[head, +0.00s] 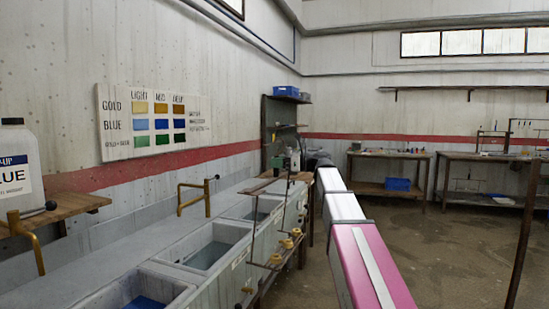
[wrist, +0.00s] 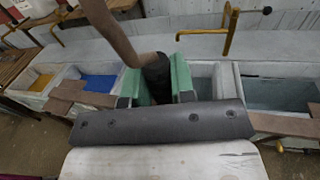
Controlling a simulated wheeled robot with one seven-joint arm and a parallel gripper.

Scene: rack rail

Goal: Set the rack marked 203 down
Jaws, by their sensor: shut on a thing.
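My gripper (wrist: 158,82) has green fingers shut on the dark grip of a brown bar (wrist: 112,25), which bends away towards the top left of the wrist view. I take this bar to be part of the held rack; no number 203 is readable. In the head view my gripper (head: 292,158) is small, at the end of my pink and white arm, above the far end of the tank row. Thin brown rods (head: 278,184) hang around it there. Brown flat pieces show either side of my gripper in the wrist view; whether they belong to the rack is unclear.
A row of grey tanks (head: 165,262) runs along the left wall, with brass taps (head: 206,196) behind and knobs (head: 285,244) in front. The wrist view shows yellow (wrist: 38,78) and blue (wrist: 100,86) baths. A colour chart (head: 153,122) hangs above. Open floor lies right.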

